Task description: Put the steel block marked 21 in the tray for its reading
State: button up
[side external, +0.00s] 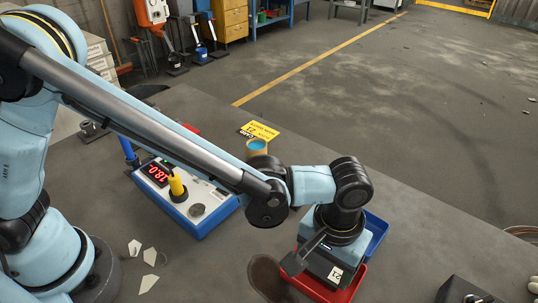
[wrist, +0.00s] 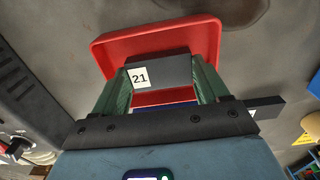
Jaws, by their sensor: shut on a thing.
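The steel block marked 21 (wrist: 172,72) is a dark grey block with a white number label. It sits between the green-padded fingers of my gripper (wrist: 163,84) in the wrist view. In the side view the block (side external: 336,274) shows its label below the gripper. My gripper is shut on it. A red tray (side external: 353,287) lies beneath the block; it also shows in the wrist view (wrist: 108,52). I cannot tell whether the block touches the tray floor. A blue tray (side external: 377,226) stands behind the red one, partly hidden by my wrist.
A blue-and-white meter (side external: 205,222) with red digits stands left of the trays. A yellow card (side external: 259,131) and a small cup (side external: 257,147) are behind. Pale shards (side external: 149,257) lie front left. A dark box (side external: 462,291) is front right.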

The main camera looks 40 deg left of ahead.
aim_at(323, 267)
jog(key=shift+f, duration=0.25)
jog(key=shift+f, duration=0.1)
jog(key=o, duration=1.4)
notch_tip(323, 267, up, 12)
jog(key=w+a+r+t+h, duration=0.1)
jog(key=w+a+r, duration=0.2)
jog(key=a, duration=0.7)
jog(key=s+a+t, duration=0.1)
jog(key=a+t, duration=0.1)
jog(key=a, duration=0.5)
jog(key=s+a+f+t, duration=0.1)
jog(key=a+t, duration=0.1)
jog(key=a, duration=0.5)
jog(key=s+a+t+y, duration=0.1)
jog(key=s+a+t, duration=0.1)
jog(key=a, duration=0.6)
jog(key=shift+f, duration=0.4)
